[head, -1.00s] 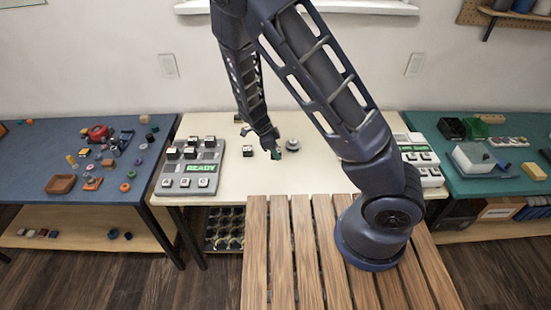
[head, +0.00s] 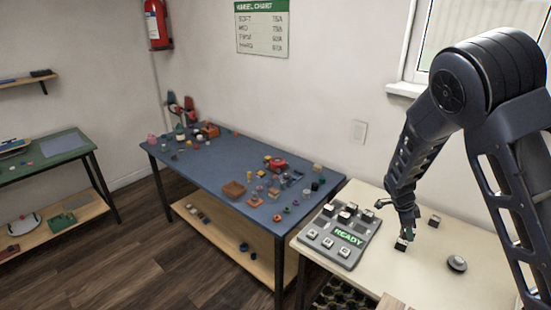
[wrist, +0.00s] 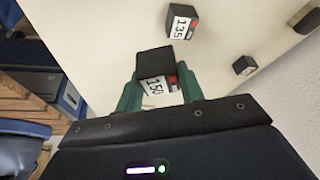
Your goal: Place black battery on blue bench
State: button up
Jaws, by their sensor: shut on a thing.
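My gripper (head: 404,232) is shut on a black battery (head: 401,244) over the cream table. In the wrist view, my green fingers (wrist: 158,90) hold this battery (wrist: 155,66) from both sides; its white label reads 150, with a red patch beside it. I cannot tell whether it touches the table. The blue bench (head: 212,170) stands left of the cream table in the head view, with many small objects on it and some bare top between them.
A grey READY panel (head: 325,248) with several black-and-white blocks sits on the cream table (head: 440,285). In the wrist view, a block labelled 135 (wrist: 181,22) and another block (wrist: 244,65) lie near. A round grey object (head: 457,263) is to the right.

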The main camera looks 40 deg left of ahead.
jog(key=w+a+n+t+y, duration=0.15)
jog(key=a+n, duration=0.45)
jog(key=a, duration=1)
notch_tip(320, 180, up, 9)
jog(key=n+y, duration=0.6)
jog(key=n, duration=1)
send_over(265, 210)
jog(key=f, duration=1.2)
jog(key=d+f, duration=0.1)
jog(key=f, duration=0.6)
jog(key=shift+s, duration=0.35)
jog(key=shift+f, duration=0.15)
jog(key=o, duration=1)
jog(key=shift+o, duration=0.2)
